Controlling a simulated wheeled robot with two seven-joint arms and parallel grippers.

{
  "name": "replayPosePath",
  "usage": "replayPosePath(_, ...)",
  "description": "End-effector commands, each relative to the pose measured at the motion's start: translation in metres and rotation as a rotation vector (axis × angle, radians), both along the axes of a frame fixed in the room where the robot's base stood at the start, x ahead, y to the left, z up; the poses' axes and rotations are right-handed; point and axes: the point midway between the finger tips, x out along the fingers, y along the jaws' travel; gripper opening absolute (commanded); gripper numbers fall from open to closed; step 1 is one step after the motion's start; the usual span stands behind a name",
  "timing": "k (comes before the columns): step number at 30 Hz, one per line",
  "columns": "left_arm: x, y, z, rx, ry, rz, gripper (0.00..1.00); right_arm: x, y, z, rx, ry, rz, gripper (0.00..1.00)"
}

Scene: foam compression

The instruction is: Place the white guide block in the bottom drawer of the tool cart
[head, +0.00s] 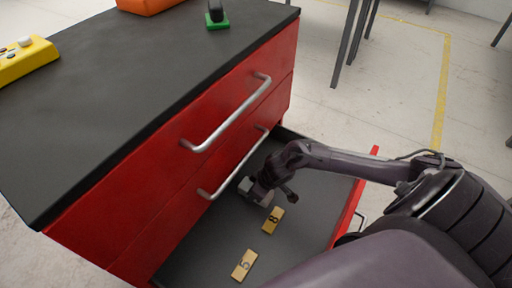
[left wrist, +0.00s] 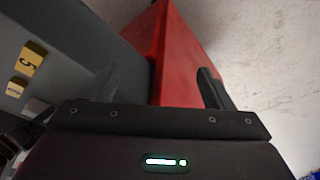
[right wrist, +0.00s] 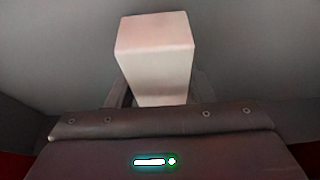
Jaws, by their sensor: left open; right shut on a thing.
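The white guide block (right wrist: 155,50) is held between the fingers of my right gripper (right wrist: 155,103) in the right wrist view. In the head view my right gripper (head: 261,193) is down inside the open bottom drawer (head: 312,203), with the block (head: 245,184) at its tip, partly hidden. A gap between block and drawer floor cannot be judged. My left gripper (left wrist: 160,90) is open in the left wrist view, its fingers either side of a red drawer panel (left wrist: 183,60); contact is unclear. It is not visible in the head view.
Wooden blocks marked 8 (head: 273,220) and 5 (head: 244,265) lie in the drawer. The red tool cart (head: 195,122) has a closed drawer above. On its black top are a yellow box (head: 22,62), a green-based object (head: 217,20) and an orange case (head: 150,4).

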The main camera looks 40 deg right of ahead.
Motion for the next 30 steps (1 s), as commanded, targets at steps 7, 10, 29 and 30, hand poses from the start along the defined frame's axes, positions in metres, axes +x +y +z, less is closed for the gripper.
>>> replayPosePath(7, 0.000, 0.000, 0.001, -0.001, -0.002, 0.000, 0.76, 0.001, 0.000, 0.001, 0.001, -0.002, 0.000, 0.18)
replayPosePath(10, 0.000, -0.001, 0.000, -0.002, -0.003, -0.001, 0.76, 0.000, 0.000, -0.002, 0.001, -0.001, -0.001, 0.18)
replayPosePath(29, -0.003, 0.003, 0.006, 0.010, 0.022, 0.007, 0.76, -0.004, -0.002, 0.013, 0.000, 0.000, 0.000, 0.69)
replayPosePath(30, -0.003, 0.008, 0.007, 0.024, 0.043, 0.016, 0.76, -0.006, -0.003, 0.020, -0.001, 0.000, 0.001, 0.69)
